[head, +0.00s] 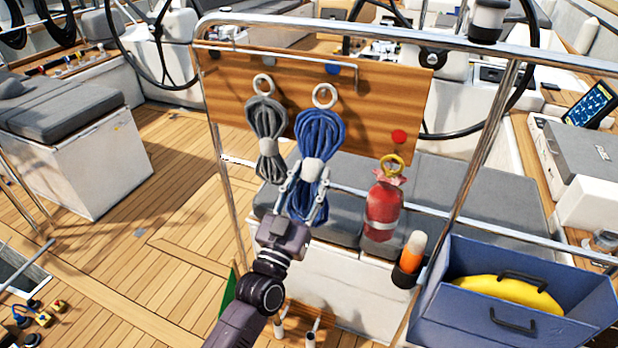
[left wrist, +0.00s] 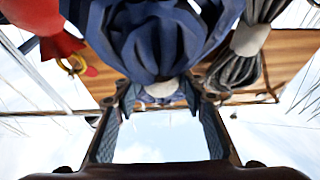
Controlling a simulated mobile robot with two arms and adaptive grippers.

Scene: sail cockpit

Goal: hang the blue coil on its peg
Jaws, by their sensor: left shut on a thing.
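The blue coil (head: 320,135) is upright in front of the wooden board (head: 225,85), with a pale ring (head: 325,95) at its top and a white band around its middle. The ring is below a blue disc (head: 332,68) on the board. I cannot tell whether a peg passes through the ring. My left gripper (head: 308,180) is shut on the coil from below, one finger on each side of the white band. In the left wrist view, the blue coil (left wrist: 155,40) fills the top between the fingers (left wrist: 160,100). My right gripper is not in view.
A grey coil (head: 267,125) with its own ring is close on the left. A red bag (head: 383,205) with a yellow ring is at right, below a red disc (head: 398,136). A steel rail (head: 400,38) crosses above. A blue bin (head: 460,325) is at lower right.

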